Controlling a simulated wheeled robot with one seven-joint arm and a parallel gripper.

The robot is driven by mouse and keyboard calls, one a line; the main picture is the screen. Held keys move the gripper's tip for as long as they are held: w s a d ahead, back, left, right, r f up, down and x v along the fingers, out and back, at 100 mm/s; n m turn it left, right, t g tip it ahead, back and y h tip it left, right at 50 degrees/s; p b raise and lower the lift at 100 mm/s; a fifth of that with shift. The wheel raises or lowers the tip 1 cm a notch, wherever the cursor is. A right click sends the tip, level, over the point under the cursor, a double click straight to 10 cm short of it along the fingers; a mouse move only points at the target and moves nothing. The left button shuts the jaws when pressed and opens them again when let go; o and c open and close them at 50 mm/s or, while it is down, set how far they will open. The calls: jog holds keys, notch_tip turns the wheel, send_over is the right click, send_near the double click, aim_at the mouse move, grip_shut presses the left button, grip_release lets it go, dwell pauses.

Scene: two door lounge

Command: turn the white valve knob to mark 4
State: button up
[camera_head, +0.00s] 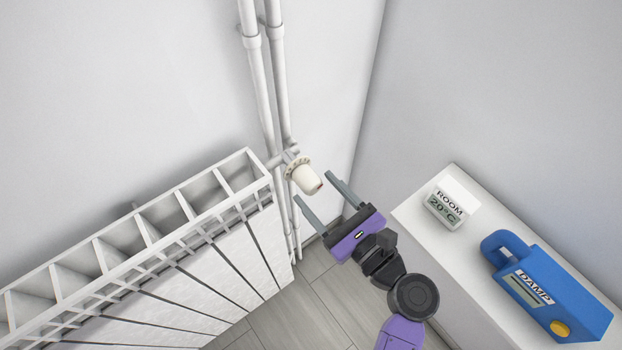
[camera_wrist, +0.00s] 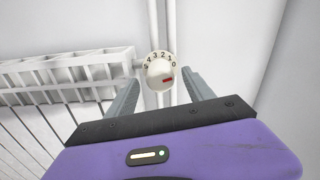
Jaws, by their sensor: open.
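The white valve knob (camera_head: 307,179) sits on the pipe fitting at the radiator's top right corner. It also shows in the wrist view (camera_wrist: 157,71), ahead of my gripper. Its collar carries the numbers 0 to 5 in an arc, with 0 at the right and 5 at the left. A red mark on the knob's face lies at its lower right, nearest the 0 end. My gripper (camera_head: 312,186) is open. Its fingertips lie to either side of the knob's outer end in the head view, with gaps showing. I cannot tell whether they overlap it in depth.
The white radiator (camera_head: 150,220) stands at the left, close to my gripper's left finger. Two white pipes (camera_head: 262,85) run up the wall behind the knob. At the right a white cabinet (camera_head: 425,235) holds a room thermometer (camera_head: 446,208) reading 20°C and a blue damp meter (camera_head: 550,290).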

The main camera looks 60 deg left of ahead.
aim_at(316, 190)
jog(key=shift+s+a, duration=0.2)
jog(key=shift+a, duration=1.4)
grip_shut()
